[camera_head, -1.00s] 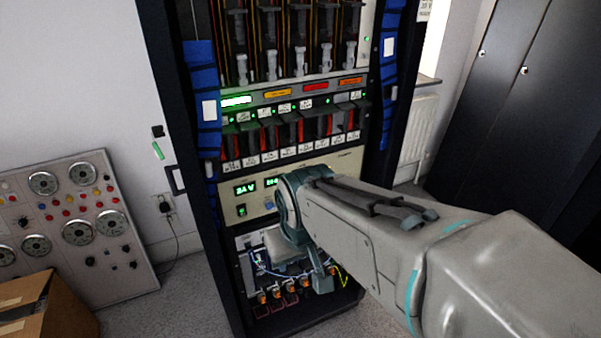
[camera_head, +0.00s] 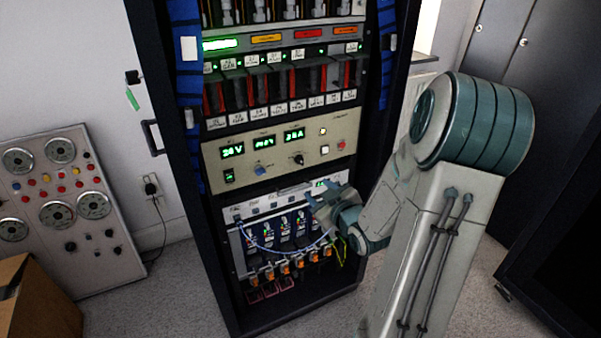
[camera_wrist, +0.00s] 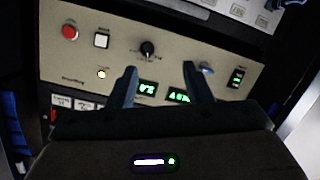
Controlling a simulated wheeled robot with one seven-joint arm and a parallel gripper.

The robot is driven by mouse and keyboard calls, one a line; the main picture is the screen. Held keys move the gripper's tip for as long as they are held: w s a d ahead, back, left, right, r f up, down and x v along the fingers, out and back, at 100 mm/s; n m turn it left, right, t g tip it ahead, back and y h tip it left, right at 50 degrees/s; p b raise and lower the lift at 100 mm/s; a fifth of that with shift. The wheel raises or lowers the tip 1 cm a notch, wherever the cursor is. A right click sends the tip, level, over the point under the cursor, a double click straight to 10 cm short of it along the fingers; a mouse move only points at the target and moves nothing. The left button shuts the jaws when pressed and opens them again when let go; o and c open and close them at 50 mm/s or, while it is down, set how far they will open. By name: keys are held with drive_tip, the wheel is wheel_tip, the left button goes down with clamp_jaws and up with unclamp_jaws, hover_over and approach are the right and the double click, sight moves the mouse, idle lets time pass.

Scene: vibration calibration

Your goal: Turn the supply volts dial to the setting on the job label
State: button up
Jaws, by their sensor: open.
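The supply panel (camera_head: 345,128) is a beige strip in the rack with green displays. The left display (camera_head: 232,151) ends in V; its digits are hard to read. A blue knob (camera_head: 260,170) and a black knob (camera_head: 299,160) sit below the displays. The wrist view shows the panel upside down, with the black knob (camera_wrist: 147,50) and blue knob (camera_wrist: 206,69). I cannot read which is the volts dial. My gripper (camera_head: 319,194) is open and empty, below the panel's right part. In the wrist view its fingertips (camera_wrist: 159,68) point at the panel, apart from the knobs. No job label is readable.
Below is a unit with a blue cable (camera_head: 262,247) and orange connectors. A rack handle (camera_head: 152,137) juts out at left.

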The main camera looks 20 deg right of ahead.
sight(301, 162)
drive_tip(key=w, duration=0.4)
drive_tip(key=w+t, duration=0.1)
drive_tip(key=w, duration=0.3)
drive_tip(key=w+d+t+b, duration=0.1)
drive_tip(key=w, duration=0.4)
drive_tip(key=shift+r, duration=0.15)
drive_tip(key=shift+s, duration=0.1)
drive_tip(key=c, duration=1)
